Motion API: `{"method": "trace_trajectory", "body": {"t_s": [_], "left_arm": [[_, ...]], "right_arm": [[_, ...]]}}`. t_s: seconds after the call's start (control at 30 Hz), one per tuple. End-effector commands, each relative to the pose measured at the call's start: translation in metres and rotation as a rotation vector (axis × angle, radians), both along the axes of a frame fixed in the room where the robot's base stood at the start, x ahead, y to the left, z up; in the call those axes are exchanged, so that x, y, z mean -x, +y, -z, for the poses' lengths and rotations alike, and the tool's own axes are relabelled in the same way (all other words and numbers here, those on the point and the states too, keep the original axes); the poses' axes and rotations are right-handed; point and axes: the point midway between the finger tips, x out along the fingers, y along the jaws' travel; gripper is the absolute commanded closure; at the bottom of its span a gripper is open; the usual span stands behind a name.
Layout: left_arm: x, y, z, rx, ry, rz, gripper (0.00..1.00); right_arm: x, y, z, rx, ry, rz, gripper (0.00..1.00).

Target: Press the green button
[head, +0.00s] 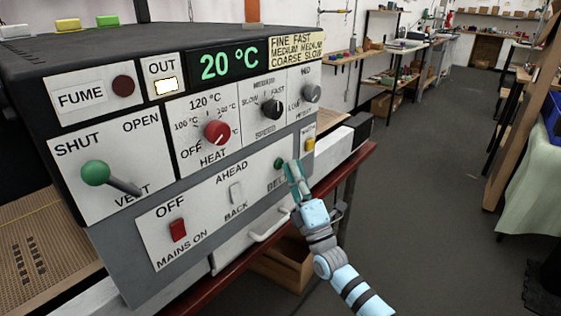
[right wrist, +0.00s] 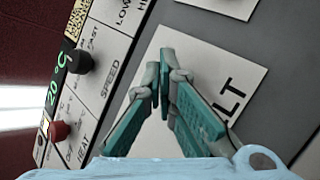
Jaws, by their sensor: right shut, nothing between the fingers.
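The green button (head: 279,163) sits on the lower panel of the grey machine, above a label that starts "BEL" and is partly covered. My right gripper (head: 293,167) is shut and empty, its fingertips just to the right of the button in the head view. Whether they touch it cannot be told. In the right wrist view the shut fingers (right wrist: 160,88) point at the white panel plate (right wrist: 240,75) with "LT" showing. The button does not show there; the fingers may hide it. My left gripper is not in view.
A green-balled vent lever (head: 95,172), a red heat knob (head: 215,133), a black speed knob (head: 271,109) and a red mains switch (head: 178,230) stick out nearby. A yellow button (head: 310,144) is close right. The display (head: 229,64) reads 20 °C.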

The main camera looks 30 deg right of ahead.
Motion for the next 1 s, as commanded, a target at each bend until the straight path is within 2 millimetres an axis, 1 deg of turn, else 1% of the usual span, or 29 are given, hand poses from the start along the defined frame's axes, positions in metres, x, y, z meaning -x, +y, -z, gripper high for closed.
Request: {"method": "trace_trajectory", "body": {"t_s": [0.03,0.23,0.33,0.5,0.7,0.8,1.0], "left_arm": [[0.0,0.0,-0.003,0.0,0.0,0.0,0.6],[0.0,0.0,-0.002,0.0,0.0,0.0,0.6],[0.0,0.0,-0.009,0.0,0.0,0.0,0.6],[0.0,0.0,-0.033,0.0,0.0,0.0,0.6],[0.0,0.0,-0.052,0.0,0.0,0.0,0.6],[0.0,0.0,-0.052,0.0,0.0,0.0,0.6],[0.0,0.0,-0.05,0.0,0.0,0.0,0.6]], "right_arm": [[0.001,0.0,-0.002,0.001,0.0,0.001,1.0],[0.001,0.0,0.0,0.0,0.0,0.0,1.0],[0.006,-0.002,-0.001,0.001,0.003,0.0,1.0],[0.029,-0.009,-0.006,0.001,0.003,-0.001,1.0],[0.054,-0.016,-0.004,0.001,0.002,0.0,1.0],[0.059,-0.018,-0.001,0.0,0.001,0.0,1.0],[0.059,-0.018,0.0,0.0,0.0,0.0,1.0]]}}
